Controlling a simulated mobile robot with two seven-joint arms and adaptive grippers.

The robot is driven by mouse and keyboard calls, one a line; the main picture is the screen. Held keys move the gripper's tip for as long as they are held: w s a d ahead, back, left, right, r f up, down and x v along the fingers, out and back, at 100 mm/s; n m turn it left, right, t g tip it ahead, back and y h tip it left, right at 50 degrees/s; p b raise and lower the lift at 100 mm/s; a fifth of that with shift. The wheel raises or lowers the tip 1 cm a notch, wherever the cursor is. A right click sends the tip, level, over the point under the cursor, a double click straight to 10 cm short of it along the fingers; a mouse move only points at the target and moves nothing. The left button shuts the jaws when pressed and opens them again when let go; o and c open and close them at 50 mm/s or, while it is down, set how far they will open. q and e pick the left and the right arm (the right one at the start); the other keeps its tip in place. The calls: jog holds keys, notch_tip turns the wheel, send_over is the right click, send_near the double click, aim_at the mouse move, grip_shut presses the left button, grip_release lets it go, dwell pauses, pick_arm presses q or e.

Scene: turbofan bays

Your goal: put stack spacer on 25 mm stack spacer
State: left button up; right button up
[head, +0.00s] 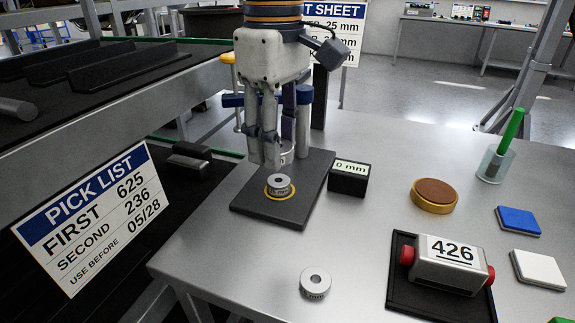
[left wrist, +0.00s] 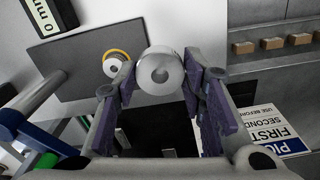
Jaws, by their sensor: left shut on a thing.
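My left gripper (head: 272,158) comes down from the top of the head view and is shut on a silver stack spacer (head: 288,154), mostly hidden behind the fingers there. In the left wrist view the held spacer (left wrist: 160,72) sits between the fingertips, its round face and hole showing. Another silver spacer (head: 279,185) lies on a yellow ring on the dark plate (head: 262,212); it also shows in the left wrist view (left wrist: 113,63). The held spacer is above the plate, behind that spacer in the head view. A third spacer (head: 315,283) lies on the table front. Spacer markings are too small to read.
A dark block labelled "0 mm" (head: 349,180) stands right of the plate. A brown-topped round pad (head: 434,194), a tray with a "426" part (head: 447,262) and a cup with a green stick (head: 495,163) stand further right. A pick list sign (head: 95,218) is at left.

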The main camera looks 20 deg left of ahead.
pick_arm(q)
jog(key=w+a+f, duration=0.2)
jog(key=w+f, duration=0.1)
jog(key=w, duration=0.2)
jog(key=b, duration=0.2)
send_over(279, 180)
jog(key=f, duration=0.5)
jog(key=shift+s+d+f, duration=0.1)
jog(key=shift+s+f, duration=0.1)
jog(key=shift+f, duration=0.1)
notch_tip(279, 180, down, 2)
jog(key=shift+w+f, duration=0.15)
jog(key=shift+f, duration=0.1)
jog(key=shift+f+p, duration=0.3)
pick_arm(e)
jog(key=shift+s+f+g, duration=0.5)
jog(key=shift+s+f, duration=0.5)
jog(key=shift+s, duration=0.2)
pick_arm(q)
jog(key=shift+f, duration=0.2)
jog(key=o, duration=1.3)
